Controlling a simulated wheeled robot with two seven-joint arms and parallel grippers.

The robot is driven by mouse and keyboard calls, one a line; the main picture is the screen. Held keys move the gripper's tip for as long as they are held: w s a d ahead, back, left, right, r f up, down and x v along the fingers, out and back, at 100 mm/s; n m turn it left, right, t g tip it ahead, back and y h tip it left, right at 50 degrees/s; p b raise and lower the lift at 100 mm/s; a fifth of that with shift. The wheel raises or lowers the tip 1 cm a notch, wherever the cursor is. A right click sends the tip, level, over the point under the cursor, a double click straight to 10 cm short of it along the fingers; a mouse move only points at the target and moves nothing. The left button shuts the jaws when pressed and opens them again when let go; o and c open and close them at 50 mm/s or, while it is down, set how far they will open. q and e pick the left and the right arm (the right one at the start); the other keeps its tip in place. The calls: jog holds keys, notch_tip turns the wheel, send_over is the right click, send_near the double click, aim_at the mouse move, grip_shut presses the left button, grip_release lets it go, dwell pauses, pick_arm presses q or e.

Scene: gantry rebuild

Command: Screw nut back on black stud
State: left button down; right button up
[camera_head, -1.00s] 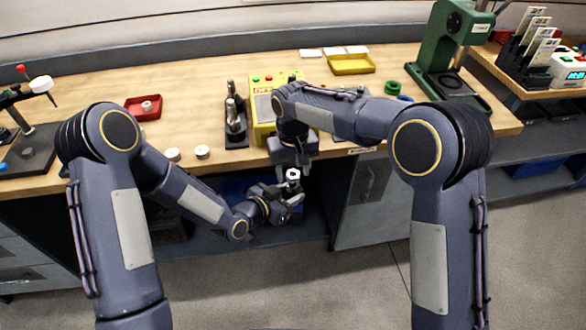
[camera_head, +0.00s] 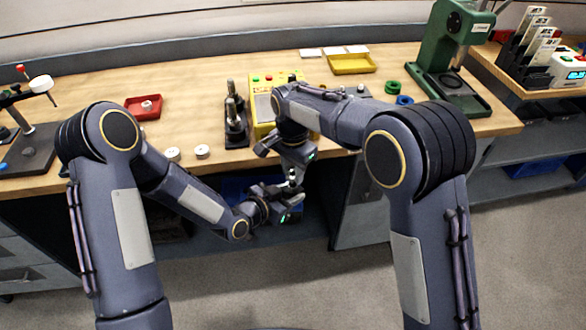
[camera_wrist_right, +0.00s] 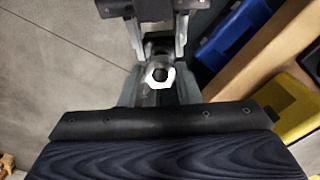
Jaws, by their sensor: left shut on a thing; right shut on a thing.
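A pale metal nut (camera_wrist_right: 153,84) with a dark centre shows between the fingers of my right gripper (camera_wrist_right: 160,82) in the right wrist view. My left gripper (camera_wrist_right: 159,45) reaches in from the top, its two fingers shut on a grey metal part (camera_wrist_right: 149,49) directly behind the nut. I cannot tell if this part is the black stud or how far the nut sits on it. In the head view, my right gripper (camera_head: 296,172) is above my left gripper (camera_head: 284,193), in front of the bench edge, with a small pale part (camera_head: 293,184) between them.
The wooden bench (camera_head: 190,110) lies behind the grippers. A yellow box (camera_head: 262,108) and a dark stand with upright metal pieces (camera_head: 236,128) are near its front edge. White discs (camera_head: 202,151), a red tray (camera_head: 142,106) and a green press (camera_head: 445,50) stand around. A blue bin (camera_head: 236,188) is below.

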jog(key=m, duration=1.2)
jog(key=shift+d+f, duration=0.1)
jog(key=o, duration=1.8)
jog(key=shift+o, duration=0.2)
